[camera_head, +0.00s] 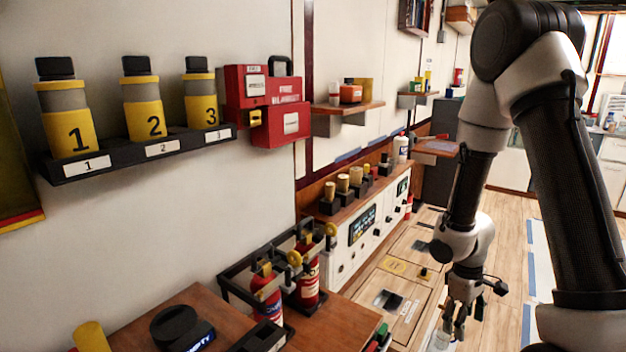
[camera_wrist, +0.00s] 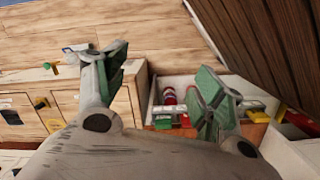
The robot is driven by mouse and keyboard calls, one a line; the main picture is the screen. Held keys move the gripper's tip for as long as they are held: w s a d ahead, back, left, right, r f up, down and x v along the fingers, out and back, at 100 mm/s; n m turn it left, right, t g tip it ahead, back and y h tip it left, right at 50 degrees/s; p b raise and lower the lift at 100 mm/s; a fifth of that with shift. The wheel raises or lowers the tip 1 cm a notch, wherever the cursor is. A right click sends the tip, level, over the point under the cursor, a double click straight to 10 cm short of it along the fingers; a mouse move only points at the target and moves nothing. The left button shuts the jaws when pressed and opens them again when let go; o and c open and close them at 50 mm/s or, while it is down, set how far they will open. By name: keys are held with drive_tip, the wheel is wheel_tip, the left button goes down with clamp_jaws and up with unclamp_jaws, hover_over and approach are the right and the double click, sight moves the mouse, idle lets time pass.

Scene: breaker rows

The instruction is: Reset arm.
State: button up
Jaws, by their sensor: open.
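My arm hangs on the right side of the head view, bent at the elbow, with its wrist low. My gripper (camera_head: 457,325) points down over the wooden floor area, to the right of the low cabinets. In the wrist view my gripper (camera_wrist: 162,82) shows two spread fingers with green pads. It is open, with nothing held between the fingers. Behind the fingers are a wooden cabinet front (camera_wrist: 135,95) and an open, white-lined space (camera_wrist: 185,83) holding a red item and small coloured blocks.
A wall rack (camera_head: 135,153) holds yellow canisters numbered 1 to 3. A red box (camera_head: 268,103) hangs beside it. Fire extinguishers (camera_head: 308,280) stand in a black rack by a wooden table (camera_head: 345,325). A control console (camera_head: 368,225) lies behind. Open floor (camera_head: 512,230) extends beyond my arm.

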drive_tip(key=s+r+m+t, duration=0.1)
drive_tip(key=s+r, duration=0.4)
drive_tip(key=r, duration=0.6)
drive_tip(key=s+r+m+t, duration=0.2)
drive_tip(key=s+r+m, duration=0.1)
drive_tip(key=r, duration=0.7)
drive_tip(key=s+r+m+t+y, duration=0.1)
drive_tip(key=s+r+m+t, duration=0.1)
drive_tip(key=s+r, duration=0.4)
drive_tip(key=shift+s+a+r+m, duration=0.3)
drive_tip(key=shift+a+r+m, duration=0.15)
drive_tip(key=shift+r, duration=2.35)
